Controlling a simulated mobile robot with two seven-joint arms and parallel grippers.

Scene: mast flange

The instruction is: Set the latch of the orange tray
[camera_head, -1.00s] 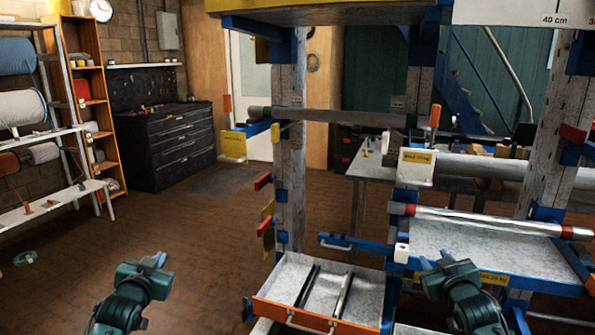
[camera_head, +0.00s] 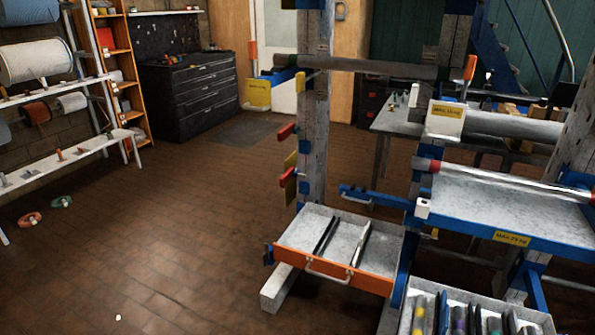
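The orange tray (camera_head: 370,283) is a shallow grey tray with an orange front and a pale bow handle (camera_head: 327,272). It sits low in the rack, and two dark and metallic bars lie inside it. Neither of my grippers is in view.
A blue bar with a pale handle (camera_head: 360,198) juts left above the tray. Red levers (camera_head: 286,131) stick out from the wooden post. A lower tray of coloured rods (camera_head: 480,318) is at the bottom right. Brown floor (camera_head: 180,240) lies open on the left.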

